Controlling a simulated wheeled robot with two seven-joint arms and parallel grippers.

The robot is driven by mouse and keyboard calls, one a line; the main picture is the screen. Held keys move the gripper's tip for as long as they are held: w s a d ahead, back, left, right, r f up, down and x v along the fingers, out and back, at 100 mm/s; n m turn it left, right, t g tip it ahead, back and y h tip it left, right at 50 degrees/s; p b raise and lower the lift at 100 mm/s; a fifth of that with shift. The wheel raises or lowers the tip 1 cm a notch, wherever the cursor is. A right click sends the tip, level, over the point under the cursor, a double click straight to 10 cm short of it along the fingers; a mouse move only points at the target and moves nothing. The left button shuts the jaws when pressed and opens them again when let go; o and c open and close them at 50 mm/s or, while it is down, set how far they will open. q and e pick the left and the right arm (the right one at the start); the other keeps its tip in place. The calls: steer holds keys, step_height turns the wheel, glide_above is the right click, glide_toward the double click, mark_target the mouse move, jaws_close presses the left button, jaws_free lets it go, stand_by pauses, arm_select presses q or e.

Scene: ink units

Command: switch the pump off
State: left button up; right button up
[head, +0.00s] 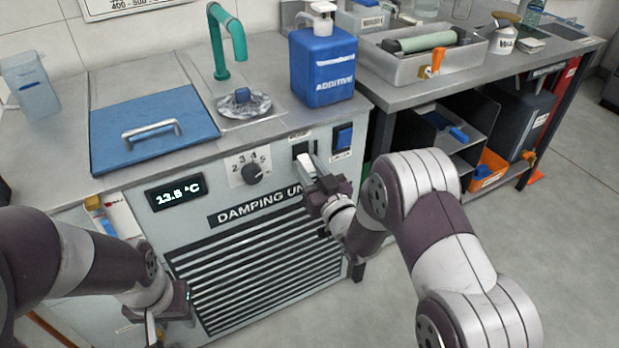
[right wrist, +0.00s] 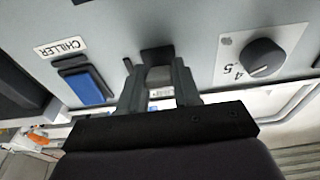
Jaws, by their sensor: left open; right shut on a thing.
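The pump switch (head: 302,147) is a small dark rocker on the front of the grey damping unit (head: 150,258), left of the blue chiller switch (head: 343,138). In the right wrist view the switch (right wrist: 157,54) lies at my fingertips and the chiller switch (right wrist: 85,84) is to its left. My right gripper (head: 311,164) is at the pump switch, its fingers (right wrist: 158,82) shut with a grey piece between them, apparently the switch. The fingers partly hide it, so its position cannot be read. My left gripper (head: 168,316) is open, low before the vent grille.
A dial (head: 254,173) and a temperature display (head: 175,194) are left of the switches. A blue additive bottle (head: 322,68) stands on top, with a blue lid (head: 150,115) further left. The floor (head: 565,230) at right is clear.

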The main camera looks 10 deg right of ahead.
steer(key=o, duration=1)
steer(key=shift+c, duration=0.2)
steer(key=p+v, duration=0.2)
steer(key=v, duration=1)
steer(key=shift+s, duration=0.35)
steer(key=shift+d+f, duration=0.1)
